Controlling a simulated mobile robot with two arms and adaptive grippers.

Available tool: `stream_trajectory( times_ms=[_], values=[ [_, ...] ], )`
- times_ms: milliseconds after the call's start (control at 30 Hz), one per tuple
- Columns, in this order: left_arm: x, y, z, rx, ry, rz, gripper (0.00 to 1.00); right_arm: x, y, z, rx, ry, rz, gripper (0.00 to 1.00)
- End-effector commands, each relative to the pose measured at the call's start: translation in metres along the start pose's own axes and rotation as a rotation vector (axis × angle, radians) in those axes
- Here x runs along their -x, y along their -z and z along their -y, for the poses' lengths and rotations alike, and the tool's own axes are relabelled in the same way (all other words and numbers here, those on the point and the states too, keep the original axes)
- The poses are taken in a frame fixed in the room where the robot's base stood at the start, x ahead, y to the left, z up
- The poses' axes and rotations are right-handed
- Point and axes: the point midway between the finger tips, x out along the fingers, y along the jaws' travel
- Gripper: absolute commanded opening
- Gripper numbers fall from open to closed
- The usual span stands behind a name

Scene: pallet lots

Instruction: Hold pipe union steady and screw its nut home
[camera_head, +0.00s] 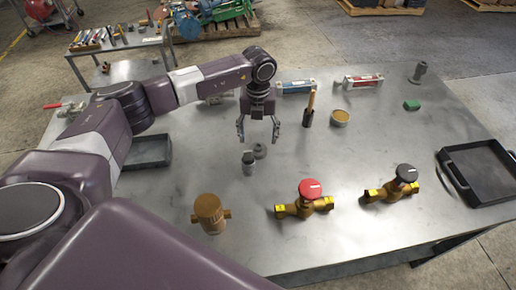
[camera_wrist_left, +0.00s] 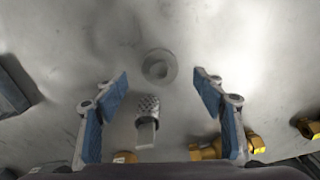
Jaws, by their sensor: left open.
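My right gripper is not in view.
Brass valves with red (camera_head: 310,190) and black (camera_head: 406,172) handles and a brass fitting (camera_head: 209,213) stand along the front. A brush (camera_head: 309,110), a tin (camera_head: 339,118) and a green block (camera_head: 412,104) stand behind. Dark trays lie right (camera_head: 451,172) and left (camera_head: 148,151).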

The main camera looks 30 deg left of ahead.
Motion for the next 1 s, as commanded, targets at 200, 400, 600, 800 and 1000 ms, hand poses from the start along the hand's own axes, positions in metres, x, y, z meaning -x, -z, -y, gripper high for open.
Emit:
stream_trajectory(
  times_ms=[200, 400, 600, 800, 1000],
  values=[
    [-0.009, 0.002, 0.000, 0.000, -0.002, -0.005, 0.63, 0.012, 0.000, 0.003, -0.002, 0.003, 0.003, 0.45],
    [-0.041, 0.003, 0.000, 0.001, -0.001, -0.004, 0.63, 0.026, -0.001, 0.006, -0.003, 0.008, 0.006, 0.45],
    [-0.052, 0.002, 0.000, 0.000, 0.001, -0.001, 0.63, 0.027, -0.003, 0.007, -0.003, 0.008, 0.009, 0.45],
    [-0.052, 0.002, 0.000, 0.000, 0.001, 0.000, 0.63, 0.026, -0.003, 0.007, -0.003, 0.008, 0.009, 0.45],
    [-0.052, 0.002, 0.000, 0.000, 0.001, 0.000, 0.49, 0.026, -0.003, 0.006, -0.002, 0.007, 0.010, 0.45]
  ],
)
